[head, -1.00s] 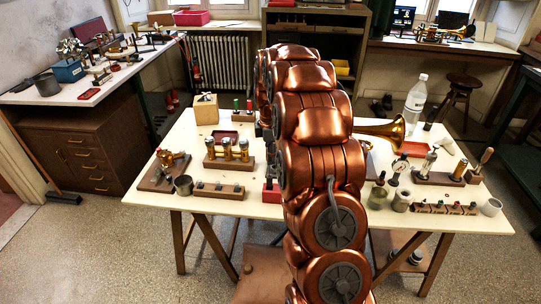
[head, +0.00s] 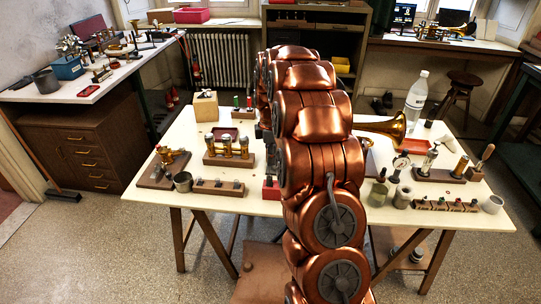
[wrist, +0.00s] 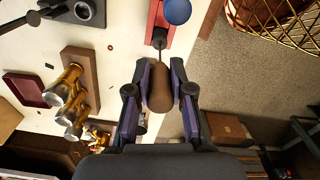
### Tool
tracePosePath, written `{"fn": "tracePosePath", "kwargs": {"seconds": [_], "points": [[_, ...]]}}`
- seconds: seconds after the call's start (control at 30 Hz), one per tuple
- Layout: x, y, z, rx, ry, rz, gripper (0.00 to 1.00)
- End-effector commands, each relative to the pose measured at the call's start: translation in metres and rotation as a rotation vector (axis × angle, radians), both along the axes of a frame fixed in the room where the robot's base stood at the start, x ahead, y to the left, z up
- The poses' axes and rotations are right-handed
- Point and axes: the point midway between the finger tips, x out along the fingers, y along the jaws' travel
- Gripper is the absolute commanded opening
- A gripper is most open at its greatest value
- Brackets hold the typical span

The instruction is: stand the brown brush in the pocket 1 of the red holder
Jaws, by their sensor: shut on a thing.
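The brown brush (wrist: 160,90) is held between the two fingers of my gripper (wrist: 159,66) in the wrist view. Its thick brown end is toward me, and a thin dark shaft runs from it to the edge of the red holder. The red holder (wrist: 157,14) is at the top of the wrist view, with a round blue thing over part of it. I cannot tell whether the shaft is in a pocket or above it. In the head view a piece of the red holder (head: 270,189) shows beside my arm, which hides my gripper and the brush.
A wooden block with brass valves (wrist: 79,70) and a dark red tray (wrist: 28,90) lie left of my gripper in the wrist view. The table edge is close on the right, with floor beyond. A brass horn bell (head: 391,128) stands right of my arm in the head view.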

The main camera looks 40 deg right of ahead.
Motion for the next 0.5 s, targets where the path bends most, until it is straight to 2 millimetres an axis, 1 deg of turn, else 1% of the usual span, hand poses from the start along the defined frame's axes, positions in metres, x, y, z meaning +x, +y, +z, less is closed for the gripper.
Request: {"fn": "tracePosePath", "kwargs": {"seconds": [0.5], "points": [[0.000, 0.000, -0.013, 0.000, -0.001, 0.000, 0.00]]}}
